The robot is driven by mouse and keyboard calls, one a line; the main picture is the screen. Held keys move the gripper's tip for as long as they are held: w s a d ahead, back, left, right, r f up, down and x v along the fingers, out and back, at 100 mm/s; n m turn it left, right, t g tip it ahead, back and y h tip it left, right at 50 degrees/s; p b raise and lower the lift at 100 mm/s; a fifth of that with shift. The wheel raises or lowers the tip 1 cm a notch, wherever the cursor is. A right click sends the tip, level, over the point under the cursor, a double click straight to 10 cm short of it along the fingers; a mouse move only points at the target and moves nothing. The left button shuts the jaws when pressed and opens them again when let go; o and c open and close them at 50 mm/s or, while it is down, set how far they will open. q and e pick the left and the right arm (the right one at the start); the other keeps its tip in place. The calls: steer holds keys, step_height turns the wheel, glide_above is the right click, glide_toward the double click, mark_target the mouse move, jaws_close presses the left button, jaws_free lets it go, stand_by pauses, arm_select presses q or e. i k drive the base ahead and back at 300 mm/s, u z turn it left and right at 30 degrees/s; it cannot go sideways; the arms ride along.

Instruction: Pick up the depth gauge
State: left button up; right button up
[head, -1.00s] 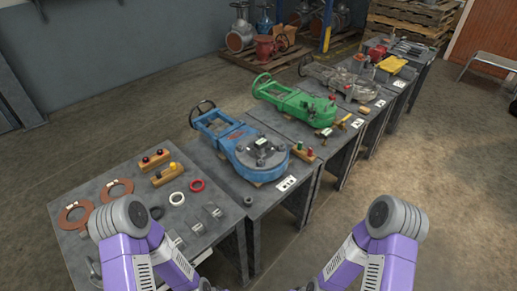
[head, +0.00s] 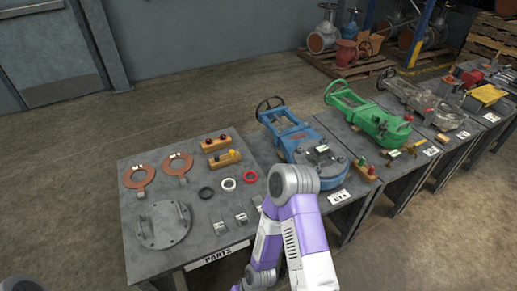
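I cannot pick out the depth gauge with certainty at this size. Two small grey metal pieces, one (head: 220,228) and another (head: 241,218), lie near the front edge of the parts table (head: 160,272). Small yellowish tools (head: 414,148) lie beside the green valve (head: 385,127). One of my purple-and-white arms rises at the bottom middle, in front of the tables. Neither gripper shows in the head view.
The parts table also holds copper rings (head: 140,176), a round grey flange (head: 164,226), small rings (head: 228,184) and wooden blocks with coloured knobs (head: 224,158). More tables with valves run to the right.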

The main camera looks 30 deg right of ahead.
mark_target(321, 151)
steer(key=u, duration=0.9)
steer(key=k, duration=1.05)
steer(key=z, duration=1.15)
steer(key=i, duration=0.5)
steer(key=z, duration=0.05)
